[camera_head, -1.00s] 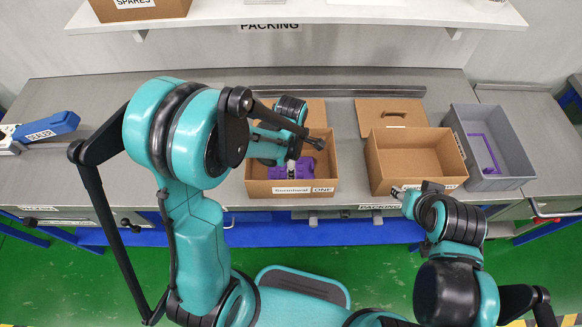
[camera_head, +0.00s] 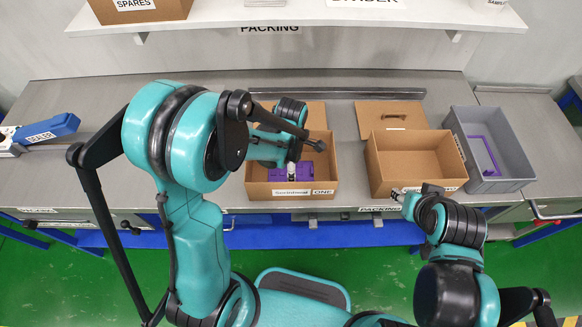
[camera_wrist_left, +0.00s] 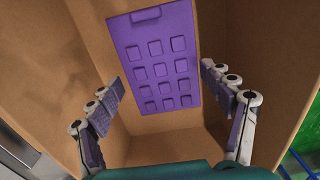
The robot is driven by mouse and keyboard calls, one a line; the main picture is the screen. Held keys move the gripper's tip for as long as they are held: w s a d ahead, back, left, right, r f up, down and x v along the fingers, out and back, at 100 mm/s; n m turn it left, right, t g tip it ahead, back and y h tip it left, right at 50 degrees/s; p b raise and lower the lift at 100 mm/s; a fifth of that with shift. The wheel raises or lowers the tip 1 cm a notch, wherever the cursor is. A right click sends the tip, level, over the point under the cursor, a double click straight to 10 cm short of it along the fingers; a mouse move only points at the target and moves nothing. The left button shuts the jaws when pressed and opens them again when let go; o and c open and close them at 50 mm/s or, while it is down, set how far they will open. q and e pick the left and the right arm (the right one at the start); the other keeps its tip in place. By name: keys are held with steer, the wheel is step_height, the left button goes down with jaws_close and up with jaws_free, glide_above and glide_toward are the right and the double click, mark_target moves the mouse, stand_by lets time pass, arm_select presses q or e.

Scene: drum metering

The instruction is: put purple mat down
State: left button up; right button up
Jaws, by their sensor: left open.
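The purple mat (camera_wrist_left: 157,58) lies inside the left cardboard box (camera_head: 262,188), labelled "ONE". It is a flat panel with rows of raised squares. In the head view the mat (camera_head: 306,172) shows partly beneath my left gripper (camera_head: 293,168). In the left wrist view my left gripper (camera_wrist_left: 165,110) is open, its fingers wide apart on either side with the mat beyond them, and nothing is between the fingertips. My right gripper (camera_head: 398,194) is by the front of the right cardboard box (camera_head: 400,140); its fingers are too small to judge.
The right box looks empty. A grey bin (camera_head: 515,160) at the right holds a purple frame (camera_head: 484,155). A blue sealer (camera_head: 48,130) lies at the far left. A shelf (camera_head: 300,14) overhangs the back of the bench.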

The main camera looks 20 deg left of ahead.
arm_select(q)
step_height(320, 180, up, 10)
steer(key=p, duration=0.3)
steer(key=s+a+r+m+t, duration=0.2)
steer(key=s+r+m, duration=0.3)
steer(key=m, duration=0.5)
steer(key=s+a+r+m+t, duration=0.2)
steer(key=s+r+m+t, duration=0.3)
steer(key=m, duration=0.6)
steer(key=shift+s+a, duration=0.2)
steer(key=shift+a, duration=0.15)
steer(key=shift+f, duration=0.15)
step_height(320, 180, down, 6)
steer(key=b, duration=0.6)
steer(key=shift+f+b, duration=0.2)
steer(key=shift+b, duration=0.15)
